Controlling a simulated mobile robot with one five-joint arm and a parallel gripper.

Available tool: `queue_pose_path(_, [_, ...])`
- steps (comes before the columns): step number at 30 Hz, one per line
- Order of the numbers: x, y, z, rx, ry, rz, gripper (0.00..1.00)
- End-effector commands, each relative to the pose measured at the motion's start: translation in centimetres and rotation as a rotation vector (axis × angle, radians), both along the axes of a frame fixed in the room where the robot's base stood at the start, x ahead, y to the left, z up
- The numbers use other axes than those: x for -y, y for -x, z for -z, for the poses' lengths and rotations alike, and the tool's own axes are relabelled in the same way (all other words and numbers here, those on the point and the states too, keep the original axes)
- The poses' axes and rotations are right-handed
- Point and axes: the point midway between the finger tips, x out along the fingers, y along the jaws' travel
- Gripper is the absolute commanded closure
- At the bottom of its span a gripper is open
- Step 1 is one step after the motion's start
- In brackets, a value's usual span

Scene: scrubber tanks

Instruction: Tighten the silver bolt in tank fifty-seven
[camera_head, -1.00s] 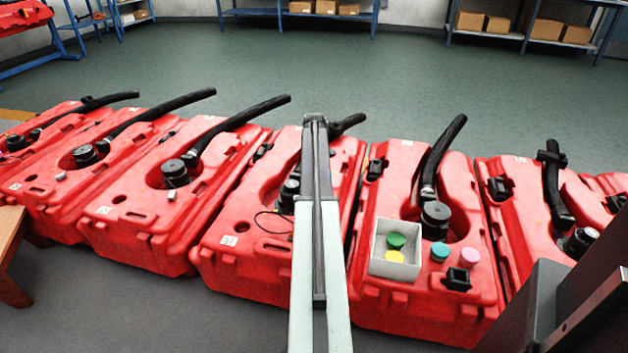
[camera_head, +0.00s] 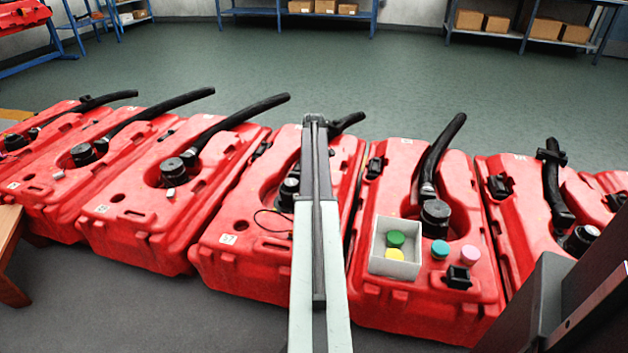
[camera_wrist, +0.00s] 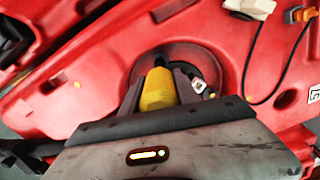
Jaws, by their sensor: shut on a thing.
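My gripper (camera_wrist: 161,84) is shut on a yellow tapered piece (camera_wrist: 158,91) between its two dark fingers in the wrist view. It is over a round dark recess in the red tank. A small silver piece (camera_wrist: 199,86) with a dark mark shows just right of the right finger; I cannot tell if it is the silver bolt. In the head view my arm covers the middle of a red tank (camera_head: 219,262), whose white label (camera_head: 228,240) seems to read 57. The gripper's end is hidden there.
A white box (camera_head: 402,265) with green and yellow caps stands on the tank to the right, beside teal (camera_head: 440,250) and pink (camera_head: 470,255) caps. More red tanks with black hoses line both sides. A thin black cable (camera_wrist: 250,70) and white connector (camera_wrist: 250,8) lie near my gripper.

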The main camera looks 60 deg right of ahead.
Motion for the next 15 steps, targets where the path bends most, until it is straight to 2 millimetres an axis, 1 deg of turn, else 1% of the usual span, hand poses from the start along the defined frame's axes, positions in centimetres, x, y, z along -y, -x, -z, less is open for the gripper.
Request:
queue_pose_path(3, [-0.01,-0.03,0.51,0.000,0.000,0.000,1.00])
queue_pose_path(15, [-0.04,-0.06,0.67,0.000,0.000,-0.001,1.00])
